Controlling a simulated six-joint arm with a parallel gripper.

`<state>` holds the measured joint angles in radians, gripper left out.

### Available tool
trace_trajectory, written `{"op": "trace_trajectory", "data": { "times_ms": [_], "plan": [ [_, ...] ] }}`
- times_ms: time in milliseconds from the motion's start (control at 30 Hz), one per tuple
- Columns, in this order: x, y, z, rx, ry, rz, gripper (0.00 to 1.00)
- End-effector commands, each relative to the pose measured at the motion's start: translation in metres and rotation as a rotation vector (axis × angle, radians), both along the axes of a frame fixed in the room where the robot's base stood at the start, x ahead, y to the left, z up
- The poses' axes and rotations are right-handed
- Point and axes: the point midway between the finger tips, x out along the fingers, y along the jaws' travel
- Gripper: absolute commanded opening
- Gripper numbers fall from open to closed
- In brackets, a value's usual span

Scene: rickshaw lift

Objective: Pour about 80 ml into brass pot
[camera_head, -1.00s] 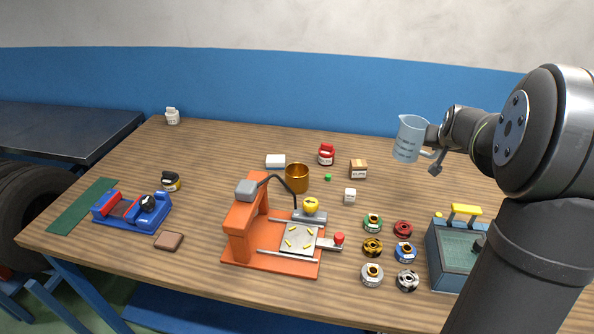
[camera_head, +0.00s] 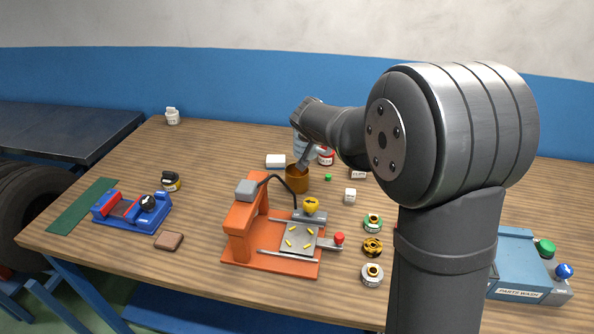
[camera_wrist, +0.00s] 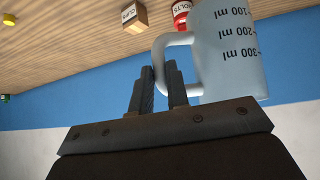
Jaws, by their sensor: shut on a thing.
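The brass pot (camera_head: 297,181) stands on the wooden table behind the orange machine in the head view. My gripper (camera_head: 304,157) is above the pot, with the pale blue measuring jug (camera_head: 299,147) beside it, mostly hidden by my arm. In the wrist view, my gripper (camera_wrist: 160,88) is shut on the handle of the jug (camera_wrist: 228,50), which has black ml marks. The jug is off the table. Its mouth, tilt and contents cannot be made out, and no stream shows.
The orange machine (camera_head: 240,230) with a bent black hose stands just in front of the pot. The table's left back is mostly clear.

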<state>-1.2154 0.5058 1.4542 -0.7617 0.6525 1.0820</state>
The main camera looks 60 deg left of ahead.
Motion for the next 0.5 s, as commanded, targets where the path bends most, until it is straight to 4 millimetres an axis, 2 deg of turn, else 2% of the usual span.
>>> {"op": "trace_trajectory", "data": {
  "times_ms": [33, 200, 300, 500],
  "plan": [
    [-0.018, 0.01, 0.002, 0.001, -0.002, 0.003, 0.0],
    [-0.066, 0.033, 0.008, -0.005, -0.004, -0.015, 0.0],
    [-0.09, 0.042, 0.012, -0.007, -0.006, -0.024, 0.0],
    [-0.123, 0.054, 0.018, -0.011, -0.008, -0.035, 0.0]
  ]
}}
